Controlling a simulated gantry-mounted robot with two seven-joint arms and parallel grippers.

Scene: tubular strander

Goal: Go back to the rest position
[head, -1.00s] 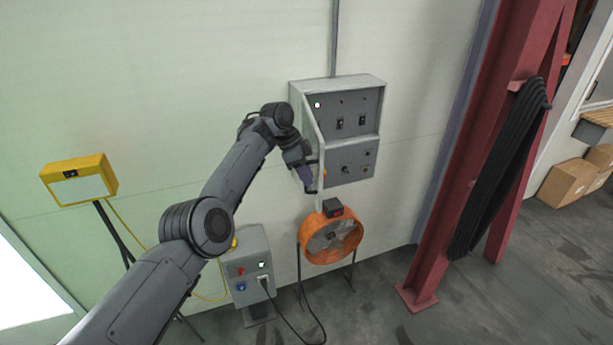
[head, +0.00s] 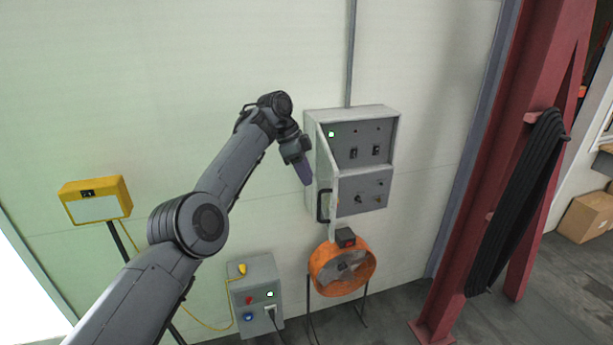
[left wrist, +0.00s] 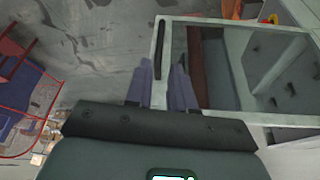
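My left arm reaches up from the lower left of the head view. My right gripper is not in view.
An orange fan (head: 342,268) stands below the cabinet. A grey socket box (head: 256,290) and a yellow box on a stand (head: 95,200) are near my arm. A red steel column (head: 510,150) with black hose (head: 518,205) stands right. The wall left of the cabinet is clear.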

